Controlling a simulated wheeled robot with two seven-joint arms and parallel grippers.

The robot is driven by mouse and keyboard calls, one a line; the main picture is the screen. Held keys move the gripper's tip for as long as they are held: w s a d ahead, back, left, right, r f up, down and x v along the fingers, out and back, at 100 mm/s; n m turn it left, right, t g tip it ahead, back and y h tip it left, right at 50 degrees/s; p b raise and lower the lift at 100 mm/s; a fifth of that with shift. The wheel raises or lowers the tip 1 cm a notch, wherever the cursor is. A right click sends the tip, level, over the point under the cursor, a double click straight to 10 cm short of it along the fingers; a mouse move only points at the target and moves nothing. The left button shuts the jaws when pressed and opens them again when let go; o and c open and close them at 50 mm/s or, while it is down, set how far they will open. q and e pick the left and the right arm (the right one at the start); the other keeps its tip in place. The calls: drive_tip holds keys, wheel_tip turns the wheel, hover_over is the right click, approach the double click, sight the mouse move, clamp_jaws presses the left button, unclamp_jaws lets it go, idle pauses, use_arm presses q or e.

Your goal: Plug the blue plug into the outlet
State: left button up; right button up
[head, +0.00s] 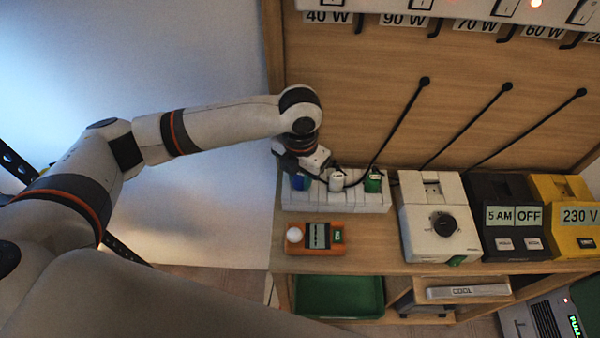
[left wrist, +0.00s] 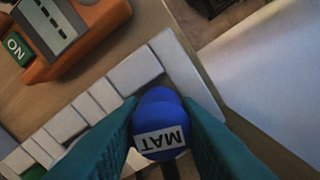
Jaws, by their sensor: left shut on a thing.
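The blue plug (head: 300,182) is at the left end of the white outlet strip (head: 375,202) on the wooden bench. My left gripper (head: 302,170) reaches down from above and is shut on the plug. In the left wrist view the blue plug (left wrist: 162,115) carries a "MAT" label and sits between the two teal fingers. It is over the end part of the strip (left wrist: 135,72). Its prongs are hidden, so I cannot tell whether it is seated or just above the strip. My right gripper is not in view.
A white plug (head: 337,181) and a green plug (head: 373,182) stand in the strip beside the blue one. An orange meter (head: 314,238) lies in front. A white dial box (head: 438,220) stands to the right. Black cords rise along the back panel.

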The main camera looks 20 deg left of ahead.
use_arm(q)
drive_tip(key=shift+s+f, duration=0.2)
drive_tip(key=shift+f, duration=0.1)
drive_tip(key=o, duration=1.1)
drive_tip(key=shift+c, duration=0.2)
drive_tip(key=shift+s+a+f, duration=0.1)
wheel_tip(320, 180, up, 13)
drive_tip(key=b, duration=0.2)
drive_tip(key=shift+w, duration=0.25)
drive_tip(key=shift+a+f, duration=0.1)
drive_tip(key=shift+a, duration=0.05)
